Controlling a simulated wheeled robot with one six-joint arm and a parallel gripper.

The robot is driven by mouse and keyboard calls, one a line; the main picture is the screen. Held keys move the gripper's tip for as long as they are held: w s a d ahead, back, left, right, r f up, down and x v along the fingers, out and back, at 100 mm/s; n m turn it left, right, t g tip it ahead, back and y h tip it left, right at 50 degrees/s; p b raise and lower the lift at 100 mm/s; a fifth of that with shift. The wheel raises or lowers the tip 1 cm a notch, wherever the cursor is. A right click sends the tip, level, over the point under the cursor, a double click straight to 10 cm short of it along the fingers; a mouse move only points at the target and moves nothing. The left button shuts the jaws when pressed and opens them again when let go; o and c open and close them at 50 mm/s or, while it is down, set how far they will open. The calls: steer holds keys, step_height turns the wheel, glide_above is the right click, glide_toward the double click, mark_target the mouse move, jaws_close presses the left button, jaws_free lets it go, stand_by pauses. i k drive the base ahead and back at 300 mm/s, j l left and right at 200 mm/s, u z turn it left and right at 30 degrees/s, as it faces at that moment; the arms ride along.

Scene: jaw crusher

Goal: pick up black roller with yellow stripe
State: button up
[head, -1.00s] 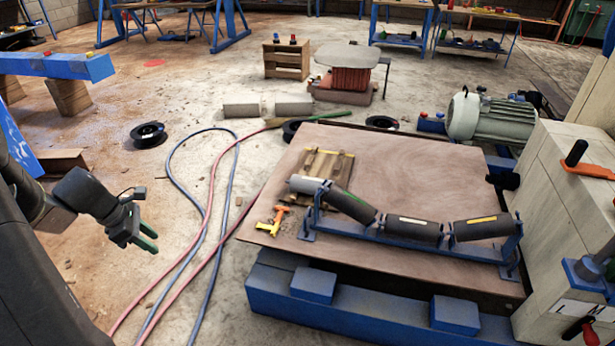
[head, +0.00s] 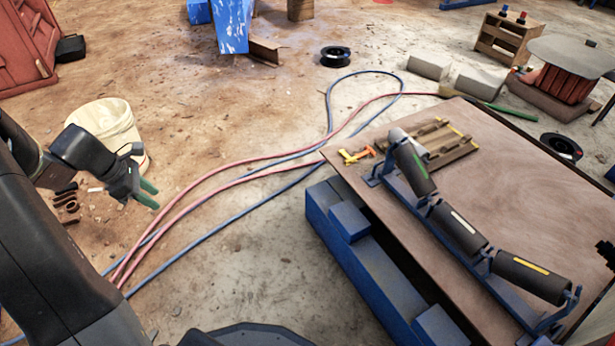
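The black roller with a yellow stripe (head: 530,275) lies at the near right end of a blue roller frame (head: 448,243) on a brown board-topped table (head: 535,203). In the same frame sit a black roller with a white stripe (head: 458,229) and one with a green stripe (head: 414,168). My gripper (head: 148,195) is at the left, over the floor, well away from the rollers. Its green-tipped fingers show a small gap and hold nothing visible.
Red and blue hoses (head: 235,180) run over the floor between my arm and the table. An orange-yellow tool (head: 357,155) and a wooden pallet (head: 440,145) are on the table. A white bucket (head: 108,128) stands behind my gripper. Blue beams (head: 365,270) jut out below the table.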

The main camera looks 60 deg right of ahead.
mark_target(548, 286)
steer(key=k+u, duration=0.15)
steer(key=u, duration=0.2)
steer(key=k+u, duration=0.2)
steer(key=u, duration=0.2)
steer(key=k+l+z, duration=0.1)
steer(key=z, duration=0.3)
steer(key=k+l+z, duration=0.1)
steer(key=z, duration=0.8)
steer(key=l+z, duration=0.15)
steer(key=z, duration=0.75)
steer(key=l+z, duration=0.15)
steer(key=z, duration=0.7)
steer(key=l+z, duration=0.1)
steer(key=z, duration=0.35)
steer(key=i, duration=0.05)
